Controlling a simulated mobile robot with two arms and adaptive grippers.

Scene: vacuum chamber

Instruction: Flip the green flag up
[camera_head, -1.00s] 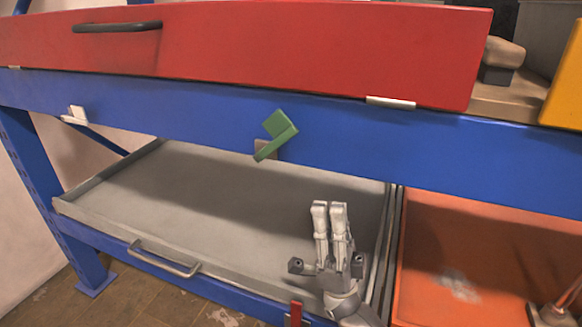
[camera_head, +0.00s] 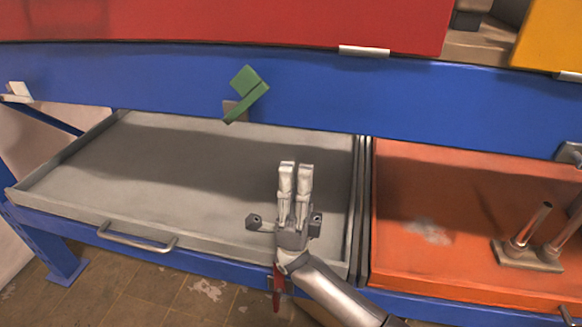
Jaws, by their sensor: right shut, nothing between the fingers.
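The green flag (camera_head: 246,94) is a small bent plate on the front of the blue shelf beam (camera_head: 330,97), tilted, with its lower end pointing down to the left. A grey bracket piece shows just behind it. My right gripper (camera_head: 295,168) is shut and empty, its fingers pointing up, in front of the grey tray. It is below and to the right of the flag, apart from it. My left gripper is not in view.
A red drawer front (camera_head: 220,22) is above the beam. Below are the grey tray (camera_head: 90,170) with a handle (camera_head: 137,238) and an orange tray (camera_head: 420,260) holding metal posts (camera_head: 528,235). A red flag (camera_head: 277,290) hangs near my right wrist. A white flag (camera_head: 17,92) is at the left.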

